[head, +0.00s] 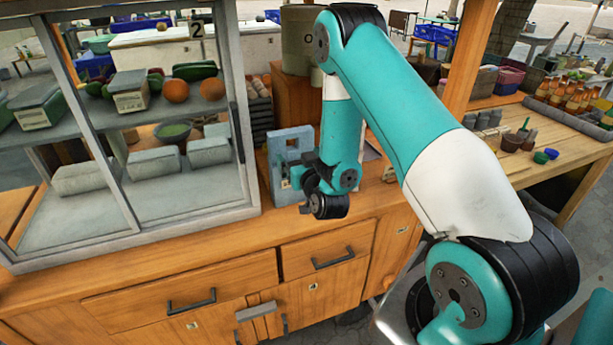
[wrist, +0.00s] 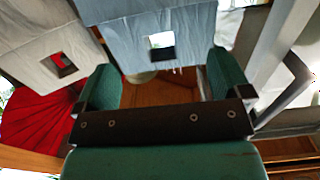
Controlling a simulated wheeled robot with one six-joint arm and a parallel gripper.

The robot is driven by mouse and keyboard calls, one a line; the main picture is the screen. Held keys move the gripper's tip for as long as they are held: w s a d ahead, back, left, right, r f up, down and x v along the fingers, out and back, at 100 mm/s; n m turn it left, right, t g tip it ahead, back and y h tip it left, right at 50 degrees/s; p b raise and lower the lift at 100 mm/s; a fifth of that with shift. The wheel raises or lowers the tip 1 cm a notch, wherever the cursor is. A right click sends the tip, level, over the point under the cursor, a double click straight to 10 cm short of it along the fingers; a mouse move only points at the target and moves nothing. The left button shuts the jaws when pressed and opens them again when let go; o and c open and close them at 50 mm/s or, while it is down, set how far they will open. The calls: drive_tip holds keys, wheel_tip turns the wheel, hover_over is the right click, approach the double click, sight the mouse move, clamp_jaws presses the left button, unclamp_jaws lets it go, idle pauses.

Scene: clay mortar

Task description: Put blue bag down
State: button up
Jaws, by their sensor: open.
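The blue bag (head: 277,152) is a pale blue, boxy bag with a cut-out handle hole. It stands upright on the wooden counter in the head view, right of the glass case. It also shows at the top middle of the wrist view (wrist: 190,22). My gripper (wrist: 163,82) is open, with its two green fingers apart and the bag's handle end beyond and between them. Nothing is clamped between the fingers. In the head view my wrist is close in front of the bag and hides part of its lower right.
A glass display case (head: 243,140) with bags, fruit and a bowl stands left of the bag. A whitish bag (wrist: 45,35) and red cloth (wrist: 38,118) show left in the wrist view. The wooden counter (head: 230,245) has free room in front. A side table (head: 560,135) stands right.

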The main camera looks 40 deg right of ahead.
drive_tip(key=s+a+r+n+g+y+b, duration=0.1)
drive_tip(key=s+a+r+n+g+y, duration=0.3)
drive_tip(key=a, duration=0.7)
drive_tip(key=s+a+r+n+g+y, duration=0.1)
drive_tip(key=s+a+r+g+y, duration=0.45)
drive_tip(key=a, duration=0.45)
drive_tip(key=s+a+r+n+g, duration=0.2)
drive_tip(key=s+r+g, duration=0.1)
drive_tip(key=s, duration=0.7)
drive_tip(key=s+a+r+n+g, duration=0.1)
drive_tip(key=s+r+n+g, duration=0.2)
drive_tip(key=s, duration=0.8)
drive_tip(key=shift+a+g, duration=0.35)
drive_tip(key=shift+g, duration=0.6)
